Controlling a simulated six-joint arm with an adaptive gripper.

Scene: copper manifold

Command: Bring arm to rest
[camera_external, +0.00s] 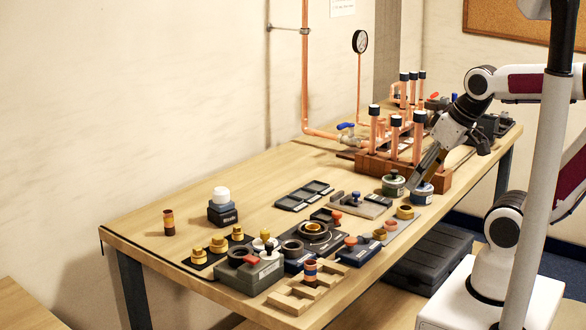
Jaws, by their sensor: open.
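My gripper (416,182) points down and to the left over the right part of the workbench (150,237). Its dark fingers end close to a green-labelled can (393,185) and a blue-labelled can (422,194). I cannot tell from this angle whether the fingertips touch either can. The fingers are open, and nothing shows held between them. The wooden block with upright copper pipes (375,162) stands right behind the fingers.
Copper pipework with a blue-handled valve (345,127) and a gauge (360,41) rises behind the bench. The bench's left back is mostly clear. A grey pole hides part of my arm.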

